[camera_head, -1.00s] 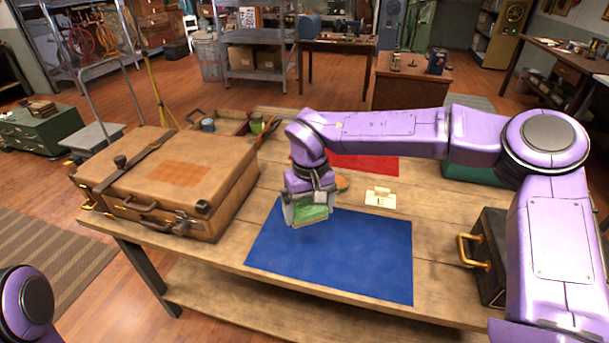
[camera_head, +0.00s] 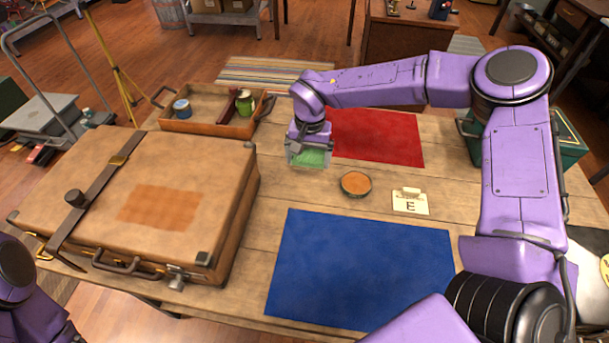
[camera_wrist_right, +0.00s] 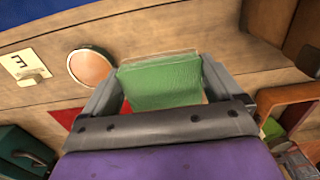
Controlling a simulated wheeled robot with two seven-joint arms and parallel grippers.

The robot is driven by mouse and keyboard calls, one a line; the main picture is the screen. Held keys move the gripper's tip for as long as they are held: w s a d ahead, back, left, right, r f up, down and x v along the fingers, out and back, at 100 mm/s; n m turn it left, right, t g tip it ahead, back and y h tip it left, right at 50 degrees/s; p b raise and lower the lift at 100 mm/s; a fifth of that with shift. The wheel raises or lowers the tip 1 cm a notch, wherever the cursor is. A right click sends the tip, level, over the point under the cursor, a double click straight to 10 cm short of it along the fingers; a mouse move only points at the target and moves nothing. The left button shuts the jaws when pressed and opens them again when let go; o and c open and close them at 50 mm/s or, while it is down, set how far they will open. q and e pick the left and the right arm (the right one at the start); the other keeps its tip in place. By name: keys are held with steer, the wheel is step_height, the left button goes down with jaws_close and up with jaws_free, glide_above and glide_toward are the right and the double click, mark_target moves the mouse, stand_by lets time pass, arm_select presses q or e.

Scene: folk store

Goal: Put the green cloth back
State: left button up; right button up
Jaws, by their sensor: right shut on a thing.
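The green cloth (camera_head: 311,157) is a small folded pad held by my right gripper (camera_head: 309,160). It also shows in the right wrist view (camera_wrist_right: 163,82), between the two grey fingers of the right gripper (camera_wrist_right: 160,85). The gripper is shut on it, above the wooden table, left of the red mat (camera_head: 378,138) and behind the blue mat (camera_head: 360,270). Whether the cloth touches the table cannot be told. My left arm shows only at the lower left edge; its gripper is out of view.
A brown suitcase (camera_head: 110,185) fills the table's left side. A wooden tray (camera_head: 205,127) with a blue tin (camera_head: 182,108) and a green can (camera_head: 245,105) stands behind it. A round orange-topped tin (camera_head: 356,183) and an "E" card (camera_head: 410,203) lie near the middle. The blue mat is bare.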

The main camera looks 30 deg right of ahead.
mark_target(312, 167)
steer(key=s+f, duration=0.2)
steer(key=shift+f+p, duration=0.35)
steer(key=shift+f, duration=0.05)
steer(key=w+f, duration=0.1)
steer(key=f, duration=0.1)
steer(key=w+f, duration=0.1)
steer(key=f, duration=0.1)
steer(key=w+f+p, duration=0.1)
steer(key=f, duration=0.2)
steer(key=shift+s+r, duration=0.35)
steer(key=shift+s, duration=0.3)
steer(key=shift+f, duration=0.25)
steer(key=o, duration=0.7)
steer(key=shift+w, duration=0.2)
steer(key=shift+w+f, duration=0.1)
steer(key=shift+r, duration=0.25)
arm_select(q)
steer(key=s+b, duration=0.1)
steer(key=b, duration=0.1)
steer(key=shift+s+a+f+b, duration=0.1)
steer(key=shift+s+f+b, duration=0.2)
steer(key=shift+s+b, duration=0.1)
arm_select(e)
step_height(312, 167, up, 12)
steer(key=shift+r, duration=0.1)
